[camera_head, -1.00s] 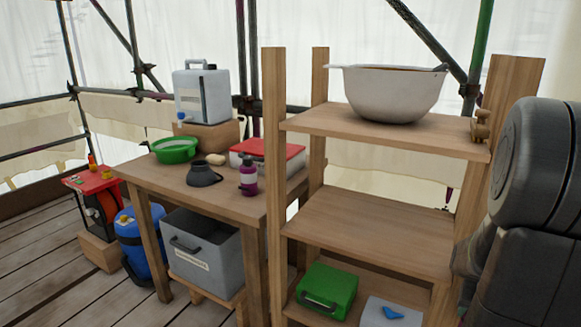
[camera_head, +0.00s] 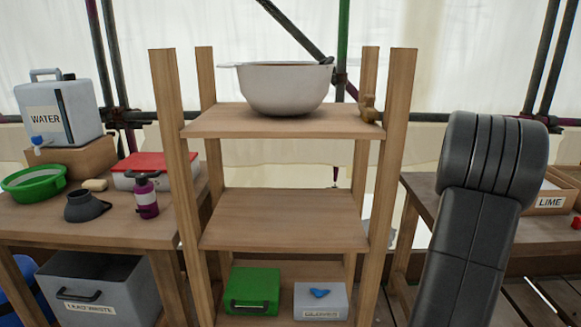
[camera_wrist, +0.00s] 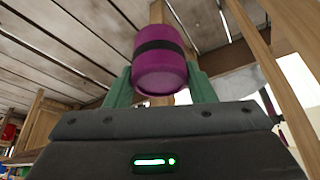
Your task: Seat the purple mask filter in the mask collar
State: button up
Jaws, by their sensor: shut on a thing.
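The purple mask filter (camera_wrist: 160,68), a short cylinder with a black band, shows in the wrist view. My gripper (camera_wrist: 162,86) is shut on it, with one green finger at each side. In the head view a dark grey, round, open-topped piece (camera_head: 86,206) lies on the left table; it looks like the mask with its collar, but the collar cannot be made out clearly. My gripper and the filter are not visible in the head view, where only my dark arm shows at the right.
The left table (camera_head: 100,226) also bears a purple pump bottle (camera_head: 146,198), green basin (camera_head: 35,184), red-lidded box (camera_head: 140,166) and water container (camera_head: 58,110). A wooden shelf (camera_head: 283,217) with a white bowl (camera_head: 285,90) stands ahead. A lime box (camera_head: 549,200) is at right.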

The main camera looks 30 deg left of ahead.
aim_at(82, 206)
jog(key=k+j+z, duration=0.15)
jog(key=z, duration=0.3)
jog(key=k+j+z, duration=0.2)
jog(key=z, duration=0.25)
jog(key=k+j+z, duration=0.2)
jog(key=z, duration=0.2)
jog(key=k+j+u, duration=0.2)
jog(key=k, duration=0.15)
jog(key=k+j+u, duration=0.15)
jog(key=k, duration=0.2)
